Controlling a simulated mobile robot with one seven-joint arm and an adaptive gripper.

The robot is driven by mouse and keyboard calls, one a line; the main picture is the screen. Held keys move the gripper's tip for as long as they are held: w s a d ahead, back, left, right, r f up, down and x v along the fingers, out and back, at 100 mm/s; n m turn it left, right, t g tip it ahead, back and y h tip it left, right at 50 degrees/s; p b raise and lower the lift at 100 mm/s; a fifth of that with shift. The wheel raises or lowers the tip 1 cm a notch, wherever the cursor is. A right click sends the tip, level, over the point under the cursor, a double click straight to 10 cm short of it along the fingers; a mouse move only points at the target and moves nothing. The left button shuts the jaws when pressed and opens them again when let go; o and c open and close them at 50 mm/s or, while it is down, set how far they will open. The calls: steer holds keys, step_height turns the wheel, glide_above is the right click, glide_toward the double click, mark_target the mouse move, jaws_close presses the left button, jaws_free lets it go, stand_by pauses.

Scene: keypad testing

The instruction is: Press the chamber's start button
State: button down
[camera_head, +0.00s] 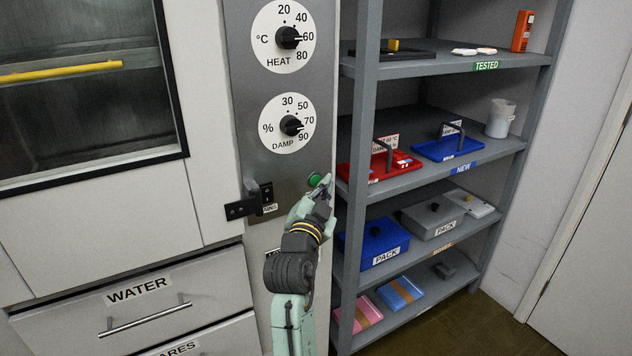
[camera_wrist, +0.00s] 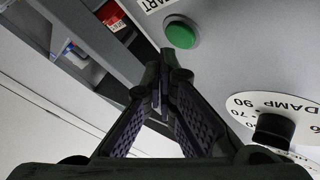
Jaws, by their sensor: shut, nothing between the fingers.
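The green start button (camera_head: 314,180) is on the chamber's grey control panel (camera_head: 240,110), below the DAMP dial, in the head view. In the wrist view the round green button (camera_wrist: 181,33) stands out from the panel beside a label ending in "ART" (camera_wrist: 152,4). My gripper (camera_head: 327,185) is shut and empty, with its fingertips close to the button at its lower right in the head view. In the wrist view the fingertips (camera_wrist: 166,58) appear just beside and below the button. I cannot tell whether they touch the panel; the button's face is uncovered.
The HEAT dial (camera_head: 288,37) and DAMP dial (camera_head: 291,125) are above the button. A black latch (camera_head: 250,203) sticks out to its left. A grey shelf rack (camera_head: 365,110) with trays and boxes stands close on the right. The WATER drawer (camera_head: 140,300) is at lower left.

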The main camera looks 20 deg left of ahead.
steer(key=shift+s+d, duration=0.75)
steer(key=shift+d, duration=0.25)
steer(key=shift+s+d, duration=0.75)
steer(key=shift+d, duration=0.2)
